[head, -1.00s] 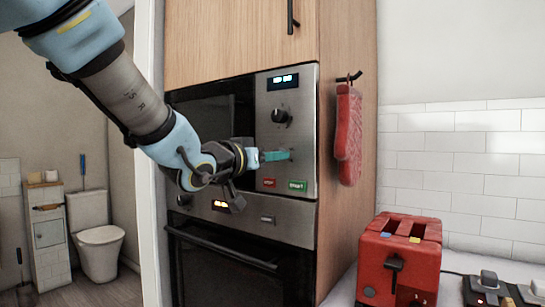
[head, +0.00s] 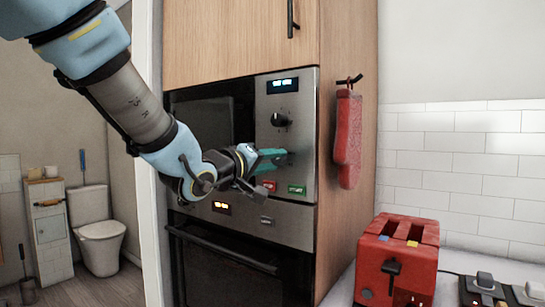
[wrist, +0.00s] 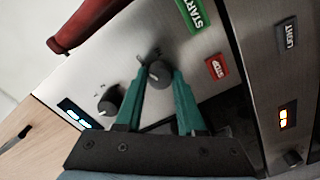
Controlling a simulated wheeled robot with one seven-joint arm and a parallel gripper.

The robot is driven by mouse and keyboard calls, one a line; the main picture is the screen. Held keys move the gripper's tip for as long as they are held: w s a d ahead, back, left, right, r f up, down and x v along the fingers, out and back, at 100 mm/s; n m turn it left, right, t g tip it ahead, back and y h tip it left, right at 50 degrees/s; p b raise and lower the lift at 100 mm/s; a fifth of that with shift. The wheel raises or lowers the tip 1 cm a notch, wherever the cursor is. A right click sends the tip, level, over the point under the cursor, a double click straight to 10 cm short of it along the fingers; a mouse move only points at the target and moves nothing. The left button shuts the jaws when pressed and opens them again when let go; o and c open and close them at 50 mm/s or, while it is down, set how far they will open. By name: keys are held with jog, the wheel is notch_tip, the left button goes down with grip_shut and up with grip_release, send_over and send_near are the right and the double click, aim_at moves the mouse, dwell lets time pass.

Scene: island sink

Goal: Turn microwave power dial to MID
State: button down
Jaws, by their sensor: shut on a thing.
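The microwave's steel control panel (head: 263,172) has two dark round dials, one above the other. The upper dial (head: 281,120) is free below the lit display; it also shows in the wrist view (wrist: 110,99). My gripper (head: 284,158) is at the lower dial, its teal fingers mostly hiding that dial in the head view. In the wrist view my gripper's fingers (wrist: 160,76) stand on both sides of the lower dial (wrist: 158,73) and are shut on it. Small marks beside the dials are too blurred to read, so I cannot tell the setting.
The green START button (head: 297,190) and red STOP button (head: 267,185) sit just below the gripper. An oven (head: 222,262) is underneath. A red oven mitt (head: 347,138) hangs on the cabinet side. A red toaster (head: 398,260) stands on the counter at right.

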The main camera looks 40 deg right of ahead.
jog(key=shift+n, duration=0.6)
jog(key=c, duration=0.5)
grip_release()
jog(key=shift+a, duration=0.1)
jog(key=b+v, duration=0.2)
jog(key=v, duration=0.8)
jog(key=shift+a, duration=0.3)
